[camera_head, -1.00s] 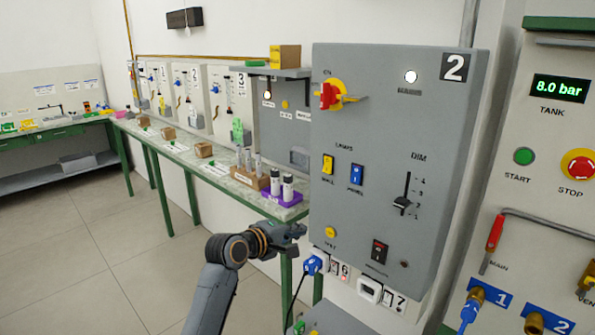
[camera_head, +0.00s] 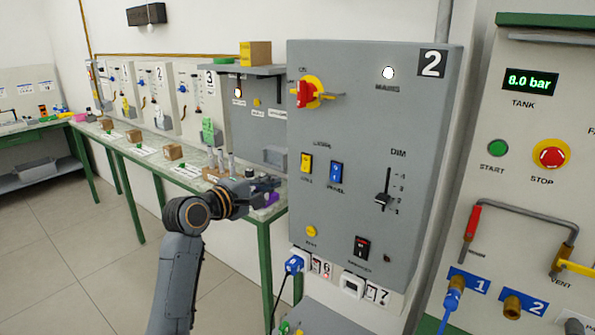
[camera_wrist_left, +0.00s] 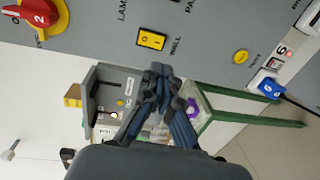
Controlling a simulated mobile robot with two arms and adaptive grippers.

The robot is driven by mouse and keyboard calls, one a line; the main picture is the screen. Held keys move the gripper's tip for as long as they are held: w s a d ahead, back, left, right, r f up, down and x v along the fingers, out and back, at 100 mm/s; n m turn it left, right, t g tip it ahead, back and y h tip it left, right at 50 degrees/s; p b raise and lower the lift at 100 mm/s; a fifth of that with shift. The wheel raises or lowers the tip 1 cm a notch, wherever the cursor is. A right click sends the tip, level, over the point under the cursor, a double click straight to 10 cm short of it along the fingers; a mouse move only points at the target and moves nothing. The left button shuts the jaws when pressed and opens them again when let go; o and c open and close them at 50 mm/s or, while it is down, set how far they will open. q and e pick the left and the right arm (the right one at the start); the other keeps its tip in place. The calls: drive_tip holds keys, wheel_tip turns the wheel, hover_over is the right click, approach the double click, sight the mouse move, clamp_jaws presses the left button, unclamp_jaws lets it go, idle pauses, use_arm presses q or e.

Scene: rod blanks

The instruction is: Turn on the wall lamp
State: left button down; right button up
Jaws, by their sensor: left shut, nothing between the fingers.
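The grey electrical panel marked 2 (camera_head: 345,120) fills the middle of the head view. Under its "LAMPS" label sit a yellow rocker switch (camera_head: 306,162) and a blue rocker switch (camera_head: 336,172). In the left wrist view the yellow switch (camera_wrist_left: 151,40) is labelled "WALL". My left gripper (camera_head: 276,186) is shut and empty, in front of the bench and left of the panel's edge. In the left wrist view its closed fingers (camera_wrist_left: 158,72) point at the panel, just below the yellow switch in the picture and apart from it. My right gripper is not in view.
The panel also carries a red-yellow rotary handle (camera_head: 308,93), a DIM slider (camera_head: 383,200), a yellow test button (camera_head: 311,231) and a dark rocker (camera_head: 362,248). A blue plug (camera_head: 294,264) sits below. A dark fixture (camera_head: 146,14) hangs on the back wall. A pipe panel stands right.

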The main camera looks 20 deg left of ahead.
sight(305, 170)
use_arm(q)
drive_tip(key=p+x, duration=0.2)
drive_tip(key=x, duration=0.8)
drive_tip(key=shift+w+d+p, duration=0.1)
drive_tip(key=shift+w+p, duration=0.15)
drive_tip(key=shift+p, duration=0.1)
drive_tip(key=shift+w, duration=0.15)
drive_tip(key=shift+w+d+f+b, duration=0.15)
drive_tip(key=shift+f+b, duration=0.3)
drive_tip(key=shift+b, duration=0.55)
drive_tip(key=shift+r+t, duration=0.3)
